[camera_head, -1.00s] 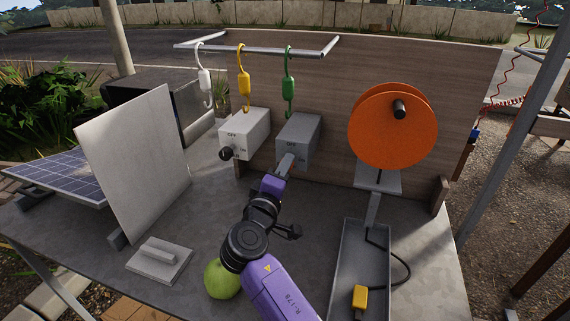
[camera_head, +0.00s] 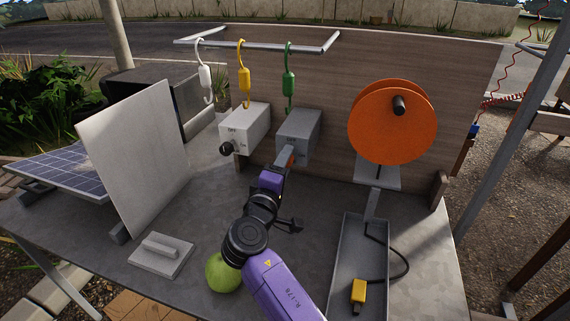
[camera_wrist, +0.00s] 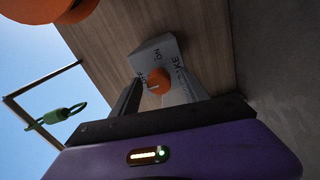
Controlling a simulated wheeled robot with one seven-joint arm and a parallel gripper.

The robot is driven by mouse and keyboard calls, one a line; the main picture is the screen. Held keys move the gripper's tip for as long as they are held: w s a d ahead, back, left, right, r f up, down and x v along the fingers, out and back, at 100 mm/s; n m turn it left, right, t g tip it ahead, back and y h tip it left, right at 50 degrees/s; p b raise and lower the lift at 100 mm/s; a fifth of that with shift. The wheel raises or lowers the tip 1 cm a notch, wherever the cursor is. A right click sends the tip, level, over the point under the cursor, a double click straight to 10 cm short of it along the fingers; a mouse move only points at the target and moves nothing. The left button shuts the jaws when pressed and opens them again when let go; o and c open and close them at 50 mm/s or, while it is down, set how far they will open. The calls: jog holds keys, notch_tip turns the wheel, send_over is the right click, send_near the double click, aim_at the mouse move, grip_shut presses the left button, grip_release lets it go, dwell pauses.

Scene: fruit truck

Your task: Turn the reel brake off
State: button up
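The grey brake box (camera_head: 303,133) stands against the wooden board in the head view. Its front face also shows in the wrist view (camera_wrist: 155,55), with lettering including "ON" and partly hidden words. An orange knob (camera_wrist: 160,90) on that face has a pale mark on its left side, near the partly covered "OFF" lettering. I cannot tell its exact setting. My gripper (camera_wrist: 158,94) is open, its two fingers on either side of the knob with apparent gaps. In the head view my gripper (camera_head: 284,157) is just in front of the box. The orange reel (camera_head: 388,128) stands to the right.
A white switch box (camera_head: 245,132) with a black knob stands close left. White, yellow and green hooks (camera_head: 289,82) hang above. A green apple (camera_head: 221,273) lies beside my arm. A grey tray (camera_head: 346,263) with a yellow plug (camera_head: 358,291) is at right.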

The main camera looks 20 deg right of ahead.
jog(key=b+v, duration=0.1)
jog(key=v, duration=0.6)
jog(key=shift+s+a, duration=0.2)
jog(key=shift+s, duration=0.15)
